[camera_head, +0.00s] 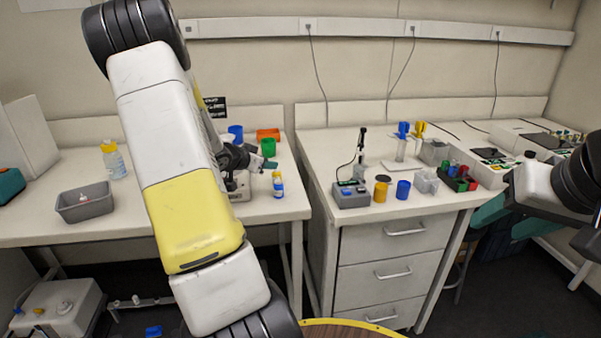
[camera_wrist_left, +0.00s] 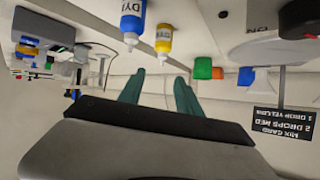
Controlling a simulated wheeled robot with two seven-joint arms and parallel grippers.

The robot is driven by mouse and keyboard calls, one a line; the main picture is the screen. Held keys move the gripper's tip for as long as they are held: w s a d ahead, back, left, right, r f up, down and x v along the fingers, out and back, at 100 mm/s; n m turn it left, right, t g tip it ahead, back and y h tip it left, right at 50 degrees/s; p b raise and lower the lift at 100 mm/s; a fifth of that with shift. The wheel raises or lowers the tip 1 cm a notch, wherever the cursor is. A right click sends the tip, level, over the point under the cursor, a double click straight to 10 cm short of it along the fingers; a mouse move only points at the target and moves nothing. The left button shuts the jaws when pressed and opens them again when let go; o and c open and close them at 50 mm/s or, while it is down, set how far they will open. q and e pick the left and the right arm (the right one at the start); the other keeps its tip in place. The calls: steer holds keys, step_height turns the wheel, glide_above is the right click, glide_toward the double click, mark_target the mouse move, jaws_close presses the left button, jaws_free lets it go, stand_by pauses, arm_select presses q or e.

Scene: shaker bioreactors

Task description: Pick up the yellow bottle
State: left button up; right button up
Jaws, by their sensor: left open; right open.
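The yellow bottle (camera_wrist_left: 163,38), labelled DYE with a white nozzle, shows in the left wrist view, which looks upside down. A blue DYE bottle (camera_wrist_left: 131,22) is beside it. In the head view the yellow bottle (camera_head: 277,176) stands on the left bench, partly overlapped by the blue one. My left gripper (camera_wrist_left: 158,94) is open with its teal fingers apart and nothing between them; the yellow bottle is beyond the fingertips. In the head view it is mostly hidden behind my left arm. My right gripper (camera_head: 510,218) is open and empty at the right, near the right bench.
A mix card (camera_wrist_left: 283,122) shows in the wrist view. A grey bin (camera_head: 84,203) is at left. The right bench holds a grey device (camera_head: 351,195) and several cups. A gap separates the benches.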

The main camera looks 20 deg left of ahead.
arm_select(q)
steer(key=h, duration=0.2)
glide_toward(274, 173)
steer(key=shift+w+d+f+t, duration=0.15)
steer(key=shift+w+f+t, duration=0.05)
steer(key=shift+w+f, duration=0.2)
steer(key=shift+w+d+f+t, duration=0.2)
steer(key=shift+w+f, duration=0.1)
steer(key=shift+f, duration=0.4)
steer(key=x, duration=0.7)
steer(key=shift+w+r, duration=0.2)
steer(key=shift+w, duration=0.25)
jaws_close()
